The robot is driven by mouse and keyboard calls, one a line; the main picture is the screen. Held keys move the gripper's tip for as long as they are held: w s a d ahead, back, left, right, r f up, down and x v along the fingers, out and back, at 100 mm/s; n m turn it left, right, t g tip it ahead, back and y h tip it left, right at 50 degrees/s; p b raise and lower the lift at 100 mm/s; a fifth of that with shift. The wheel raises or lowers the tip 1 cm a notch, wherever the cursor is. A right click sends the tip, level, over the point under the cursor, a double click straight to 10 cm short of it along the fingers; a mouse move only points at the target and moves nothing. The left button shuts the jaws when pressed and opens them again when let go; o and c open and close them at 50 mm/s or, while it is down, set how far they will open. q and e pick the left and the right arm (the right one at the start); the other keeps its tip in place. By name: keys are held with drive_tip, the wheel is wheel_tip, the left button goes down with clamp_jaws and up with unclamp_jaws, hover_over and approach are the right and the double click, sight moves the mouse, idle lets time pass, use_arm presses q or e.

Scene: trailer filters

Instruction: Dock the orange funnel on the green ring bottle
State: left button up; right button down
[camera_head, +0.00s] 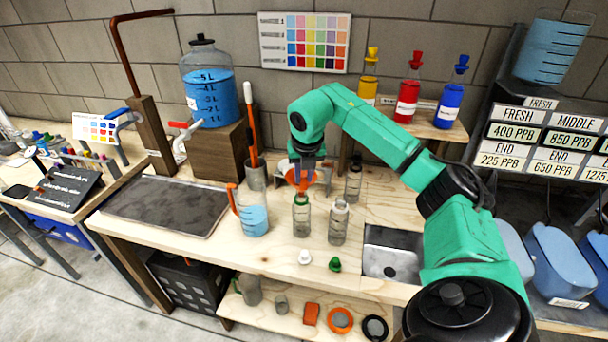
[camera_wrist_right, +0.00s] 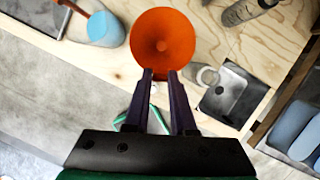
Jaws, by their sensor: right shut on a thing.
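The orange funnel (camera_head: 299,182) is in my right gripper (camera_head: 307,167), whose fingers are shut on its rim. In the right wrist view the funnel (camera_wrist_right: 162,42) opens toward the camera, beyond the fingertips (camera_wrist_right: 161,76). The green ring bottle (camera_head: 301,218) stands upright on the wooden bench, directly below the funnel in the head view. The funnel's lower end appears close above the bottle's green neck; I cannot tell whether they touch. In the wrist view the funnel hides the bottle's mouth. My left gripper is not in view.
A clear bottle (camera_head: 339,222) stands just right of the green ring bottle, and a dark-necked bottle (camera_head: 353,183) behind. A blue-filled jug (camera_head: 254,220) stands left. White (camera_head: 305,257) and green (camera_head: 335,264) caps lie in front. A metal sink (camera_head: 391,262) is at right.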

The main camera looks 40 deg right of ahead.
idle(0.4)
drive_tip(key=shift+f+b, duration=0.35)
drive_tip(key=shift+f, duration=0.3)
drive_tip(key=c, duration=1)
unclamp_jaws()
drive_tip(key=shift+r, duration=0.15)
drive_tip(key=p+v, duration=0.7)
drive_tip(key=v, duration=0.4)
